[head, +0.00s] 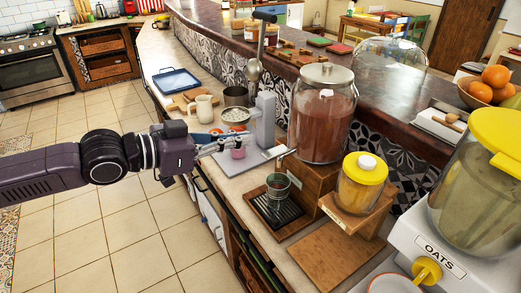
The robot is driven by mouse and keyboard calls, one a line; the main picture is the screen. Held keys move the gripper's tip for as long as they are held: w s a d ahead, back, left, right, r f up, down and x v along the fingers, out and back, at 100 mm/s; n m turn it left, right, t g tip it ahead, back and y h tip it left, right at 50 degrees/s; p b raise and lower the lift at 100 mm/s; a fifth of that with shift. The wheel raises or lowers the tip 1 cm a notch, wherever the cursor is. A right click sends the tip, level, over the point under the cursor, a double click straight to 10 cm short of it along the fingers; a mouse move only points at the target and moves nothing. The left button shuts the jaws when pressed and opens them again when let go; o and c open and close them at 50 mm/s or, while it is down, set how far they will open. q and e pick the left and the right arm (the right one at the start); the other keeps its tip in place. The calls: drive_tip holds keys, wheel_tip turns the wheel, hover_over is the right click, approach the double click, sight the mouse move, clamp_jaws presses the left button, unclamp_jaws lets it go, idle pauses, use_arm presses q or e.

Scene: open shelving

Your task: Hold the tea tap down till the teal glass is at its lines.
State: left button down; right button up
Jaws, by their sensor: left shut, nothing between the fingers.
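The tea dispenser (323,120) is a large glass jar of reddish-brown liquid with a pale lid, on a wooden stand. Its tap (285,154) sticks out low on its left side. The teal glass (277,186) stands upright on a dark slatted drip tray (262,211), below the tap. Its lines and the level in it are too small to make out. My left gripper (243,139) is shut and empty, left of the tap and apart from it, higher in the picture than the glass. My right gripper is not in view.
A small pink item (238,153) shows just under my left gripper. A grey stand (264,120) rises behind it. A yellow-lidded jar (361,184) sits on a wooden stand right of the glass. The oats dispenser (470,215) fills the right. The floor at left is clear.

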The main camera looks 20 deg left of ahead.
sight(276, 152)
use_arm(q)
drive_tip(key=w+d+f+p, duration=0.3)
drive_tip(key=w+f, duration=0.1)
drive_tip(key=f, duration=0.1)
drive_tip(key=shift+w+f, duration=0.3)
drive_tip(key=shift+w, duration=0.05)
idle(0.4)
drive_tip(key=shift+d, duration=0.1)
